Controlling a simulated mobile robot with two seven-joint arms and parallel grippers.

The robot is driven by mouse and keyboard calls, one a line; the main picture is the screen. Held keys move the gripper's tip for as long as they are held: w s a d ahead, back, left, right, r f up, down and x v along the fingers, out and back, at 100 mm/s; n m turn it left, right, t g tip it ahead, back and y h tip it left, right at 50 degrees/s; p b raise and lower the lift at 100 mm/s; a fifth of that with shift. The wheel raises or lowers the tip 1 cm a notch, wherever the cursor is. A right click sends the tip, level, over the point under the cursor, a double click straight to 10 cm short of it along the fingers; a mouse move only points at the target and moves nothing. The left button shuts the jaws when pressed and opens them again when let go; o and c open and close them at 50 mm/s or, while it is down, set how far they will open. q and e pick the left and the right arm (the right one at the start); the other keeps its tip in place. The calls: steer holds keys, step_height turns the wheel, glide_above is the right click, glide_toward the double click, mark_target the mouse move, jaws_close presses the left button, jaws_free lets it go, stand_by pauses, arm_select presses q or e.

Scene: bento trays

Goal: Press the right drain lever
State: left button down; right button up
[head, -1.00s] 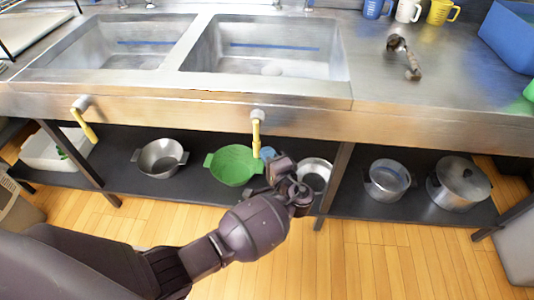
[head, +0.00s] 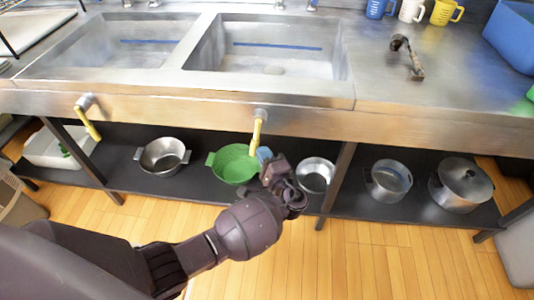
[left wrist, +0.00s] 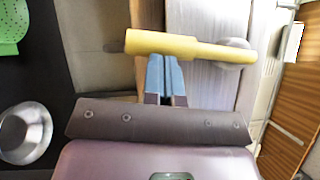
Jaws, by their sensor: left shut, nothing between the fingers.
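The right drain lever (head: 257,133) is a yellow handle hanging from a metal pivot on the sink's front edge, below the right basin. It leans slightly left at its lower end. The left drain lever (head: 88,122) hangs below the left basin. My left gripper (head: 264,154) is just right of the lower end of the right lever, its fingers shut and empty. In the left wrist view the yellow lever (left wrist: 170,45) lies across the tips of the blue fingers (left wrist: 165,72), touching or nearly touching them. My right gripper is not in view.
On the shelf under the sink are a green colander (head: 232,165), a metal bowl (head: 315,172) partly behind my wrist, a steel pan (head: 162,155) and pots at right. A shelf post (head: 338,170) stands right of my gripper. The sink basins (head: 265,50) look empty.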

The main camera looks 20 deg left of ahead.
mark_target(253, 153)
arm_select(q)
steer(key=a+m+t, duration=0.1)
steer(key=a+m+y, duration=0.1)
steer(key=a+m, duration=0.1)
steer(key=shift+s+m+t, duration=0.3)
steer(key=shift+s+t, duration=0.1)
steer(key=s+a+r+m+t+h+p, duration=0.2)
steer(key=a+r+m+t+h, duration=0.3)
steer(key=m, duration=1.1)
steer(key=a+t+h+p, duration=0.1)
steer(key=a+t, duration=0.1)
steer(key=t, duration=0.1)
steer(key=shift+t+h, duration=0.3)
steer(key=shift+t, duration=0.1)
steer(key=shift+r+m, duration=0.15)
steer(key=shift+m, duration=0.15)
